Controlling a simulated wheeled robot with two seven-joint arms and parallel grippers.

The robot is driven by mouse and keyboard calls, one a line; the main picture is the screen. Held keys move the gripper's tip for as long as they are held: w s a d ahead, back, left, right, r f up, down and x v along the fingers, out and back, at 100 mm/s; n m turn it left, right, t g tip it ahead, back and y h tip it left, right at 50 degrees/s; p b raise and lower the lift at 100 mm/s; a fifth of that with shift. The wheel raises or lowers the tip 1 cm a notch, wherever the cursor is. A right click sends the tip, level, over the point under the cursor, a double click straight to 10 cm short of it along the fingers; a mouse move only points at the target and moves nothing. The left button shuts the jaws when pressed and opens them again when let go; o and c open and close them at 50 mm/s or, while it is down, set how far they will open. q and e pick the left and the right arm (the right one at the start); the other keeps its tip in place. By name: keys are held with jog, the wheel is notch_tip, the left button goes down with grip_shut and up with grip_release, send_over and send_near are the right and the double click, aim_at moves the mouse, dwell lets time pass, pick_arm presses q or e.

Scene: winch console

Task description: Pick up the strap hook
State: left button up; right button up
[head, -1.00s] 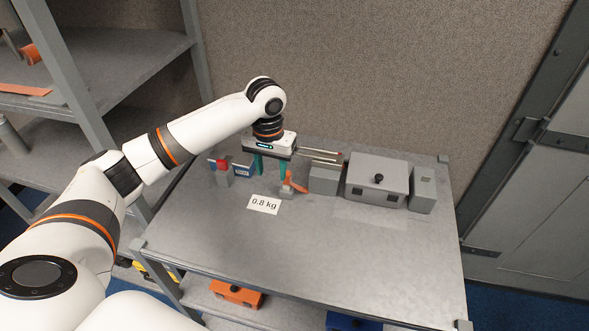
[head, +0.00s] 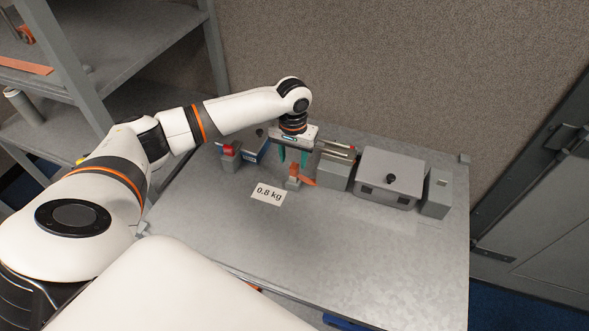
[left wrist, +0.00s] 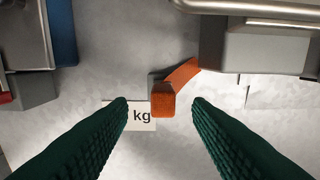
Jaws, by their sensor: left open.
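An orange piece that looks like the strap hook (head: 294,170) stands on a small grey base on the grey table (head: 330,235), with an orange strip angling off it to the right. In the left wrist view the orange piece (left wrist: 163,100) lies between the two finger lines, apart from both. My left gripper (head: 293,157) is open and empty, its green fingers pointing down just above and behind the orange piece. My right gripper is not in view.
Grey boxes stand close on the right, the larger with a black knob (head: 390,178). A red-topped grey block (head: 230,158) and a blue-sided box (head: 257,150) stand on the left. A "0.8 kg" label (head: 269,194) lies in front. The table's front is clear.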

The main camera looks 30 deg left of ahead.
aim_at(294, 165)
pick_arm(q)
notch_tip(294, 165, down, 4)
jog(key=shift+d+r+p, duration=0.1)
jog(key=shift+r+p, duration=0.1)
jog(key=shift+p, duration=0.3)
jog(key=shift+f, duration=0.3)
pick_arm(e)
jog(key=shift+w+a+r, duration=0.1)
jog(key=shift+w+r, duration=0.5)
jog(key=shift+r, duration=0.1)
pick_arm(q)
jog(key=shift+c, duration=0.5)
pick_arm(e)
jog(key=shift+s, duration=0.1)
pick_arm(q)
grip_shut()
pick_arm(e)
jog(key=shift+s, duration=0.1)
